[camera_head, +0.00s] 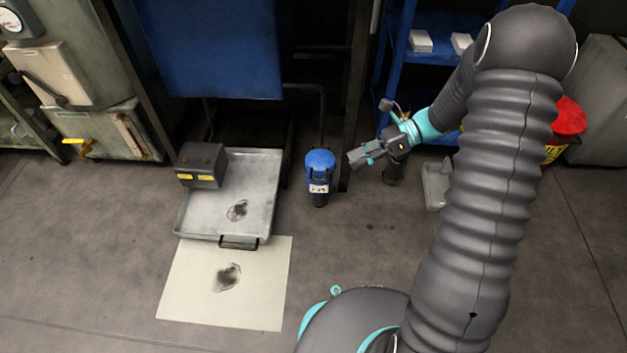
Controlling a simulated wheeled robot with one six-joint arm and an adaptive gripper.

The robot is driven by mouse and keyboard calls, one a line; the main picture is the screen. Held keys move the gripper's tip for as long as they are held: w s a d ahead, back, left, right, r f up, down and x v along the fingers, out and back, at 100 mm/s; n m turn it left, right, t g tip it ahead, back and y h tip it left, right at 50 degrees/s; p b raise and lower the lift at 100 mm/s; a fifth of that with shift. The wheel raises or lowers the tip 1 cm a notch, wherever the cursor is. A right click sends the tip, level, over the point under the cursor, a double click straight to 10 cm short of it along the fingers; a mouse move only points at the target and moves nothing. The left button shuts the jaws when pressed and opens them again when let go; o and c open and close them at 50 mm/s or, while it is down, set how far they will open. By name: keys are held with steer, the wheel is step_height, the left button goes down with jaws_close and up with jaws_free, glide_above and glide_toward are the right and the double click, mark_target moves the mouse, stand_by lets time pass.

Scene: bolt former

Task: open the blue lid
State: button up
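The blue lid (320,161) sits on top of a small dark blue canister (318,183) that has a white label and stands upright on the floor. The lid appears closed on the canister. My gripper (352,159) is to the right of the lid, pointing left towards it, with a gap that looks small. Its fingers are dark and small in this view, so I cannot tell whether they are open or shut. I see nothing held in it.
A grey metal tray (205,220) with a dark box (201,164) lies left of the canister. A stained pale sheet (190,285) is in front. A dark post stands just behind the canister. A blue shelf (400,60) and red container (569,118) are at right.

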mark_target(312, 180)
steer(key=w+d+f+m+t+y+b, duration=0.1)
steer(key=w+f+m+t+y, duration=0.15)
steer(key=f+m, duration=0.45)
steer(key=w+d+f+m+t+y+b, duration=0.1)
steer(key=w+f+m+t+y, duration=0.15)
steer(key=f, duration=0.75)
steer(key=shift+m+g, duration=0.25)
steer(key=shift+g, duration=0.25)
steer(key=a, duration=1.3)
steer(key=shift+w+a+f+b, duration=0.2)
steer(key=shift+w+a+b, duration=0.1)
steer(key=shift+w+b, duration=0.1)
jaws_close()
